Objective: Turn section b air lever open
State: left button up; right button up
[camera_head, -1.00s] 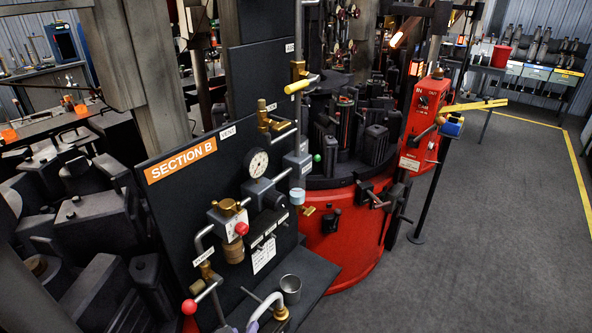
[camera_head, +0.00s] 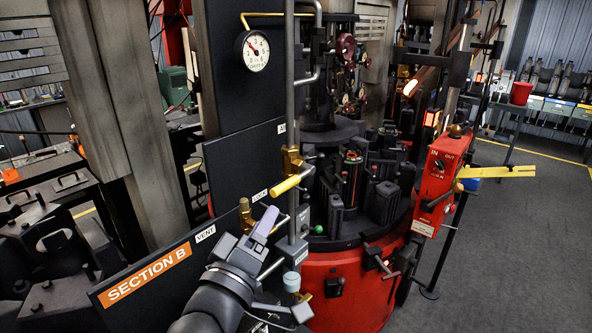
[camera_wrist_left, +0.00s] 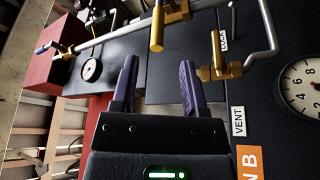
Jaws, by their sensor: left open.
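The section B air lever, a yellow handle on a brass valve, (camera_head: 294,180) sits on the vertical grey pipe beside the dark panel. It slopes down to the left. An "A.." label, partly hidden by the pipe, is just above it. My left gripper (camera_head: 266,219) is below and left of the handle, its purple fingers open and empty, apart from the lever. In the left wrist view the yellow handle (camera_wrist_left: 157,30) appears beyond the open fingertips (camera_wrist_left: 158,66), roughly centred between them. The orange "SECTION B" sign (camera_head: 145,277) is left of my arm.
Another brass fitting (camera_head: 246,213) stands close beside my left gripper, near the VENT label (camera_head: 205,234). A pressure gauge (camera_head: 252,51) is higher on the panel. The red machine base (camera_head: 340,285) is at the right. Open grey floor (camera_head: 490,270) lies farther right.

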aim_at(284, 183)
pick_arm(q)
jog(key=shift+w+d+r, duration=0.2)
jog(key=shift+w+r, duration=0.1)
jog(key=shift+w, duration=0.25)
jog(key=shift+w+d+r, duration=0.15)
jog(key=shift+w+r, duration=0.15)
jog(key=shift+w, duration=0.25)
jog(key=x, duration=0.5)
jog(key=shift+f+p, duration=0.2)
jog(key=shift+p, duration=0.15)
jog(key=shift+w+d+r, duration=0.1)
jog(key=shift+w+d, duration=0.1)
jog(key=shift+w, duration=0.3)
pick_arm(e)
jog(key=shift+s+a+r, duration=0.2)
jog(key=shift+s+a, duration=0.05)
jog(key=shift+s, duration=0.2)
jog(key=shift+s+a+r, duration=0.2)
jog(key=shift+s, duration=0.2)
pick_arm(q)
jog(key=shift+c, duration=0.3)
grip_shut()
pick_arm(e)
jog(key=shift+d, duration=0.15)
